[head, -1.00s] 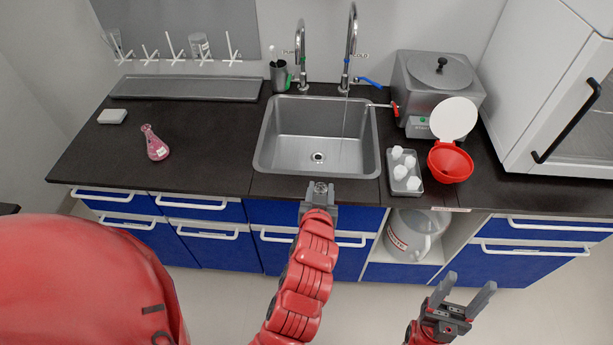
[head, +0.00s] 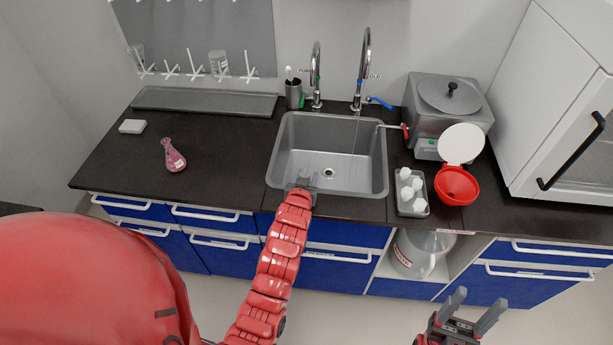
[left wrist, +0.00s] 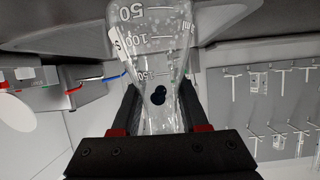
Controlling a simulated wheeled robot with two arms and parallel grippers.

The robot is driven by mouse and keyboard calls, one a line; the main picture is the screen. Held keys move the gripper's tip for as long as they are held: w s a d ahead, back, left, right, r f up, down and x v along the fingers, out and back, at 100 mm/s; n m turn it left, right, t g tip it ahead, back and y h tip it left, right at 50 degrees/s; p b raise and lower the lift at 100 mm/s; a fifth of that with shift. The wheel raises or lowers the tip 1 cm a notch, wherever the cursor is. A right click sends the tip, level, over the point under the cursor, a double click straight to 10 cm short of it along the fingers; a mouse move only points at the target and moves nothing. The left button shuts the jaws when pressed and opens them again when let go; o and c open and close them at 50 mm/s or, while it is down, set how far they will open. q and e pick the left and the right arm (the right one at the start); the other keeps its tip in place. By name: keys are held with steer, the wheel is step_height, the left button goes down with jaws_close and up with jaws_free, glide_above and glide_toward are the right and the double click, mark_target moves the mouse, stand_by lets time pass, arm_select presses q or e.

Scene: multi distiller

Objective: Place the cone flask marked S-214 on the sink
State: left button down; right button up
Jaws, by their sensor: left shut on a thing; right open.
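My left gripper (head: 303,185) is at the front edge of the steel sink (head: 381,186). In the left wrist view, the same gripper (left wrist: 160,120) is shut around the neck of a clear cone flask (left wrist: 155,45) with volume marks. A white label on the flask is mostly turned away, so its code cannot be read in full. In the head view this flask cannot be made out. My right gripper (head: 470,312) is open and empty, low at the front right.
Two taps (head: 364,70) stand behind the sink, and a thin stream falls into the basin. Right of it are a tray of white bottles (head: 412,207), a red funnel (head: 457,187) and a grey water bath (head: 448,105). The dark counter (head: 225,165) left of the sink is mostly clear.

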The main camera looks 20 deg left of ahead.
arm_select(q)
steer(key=shift+f, duration=0.75)
steer(key=shift+c, duration=2.1)
jaws_free()
steer(key=shift+f, duration=0.1)
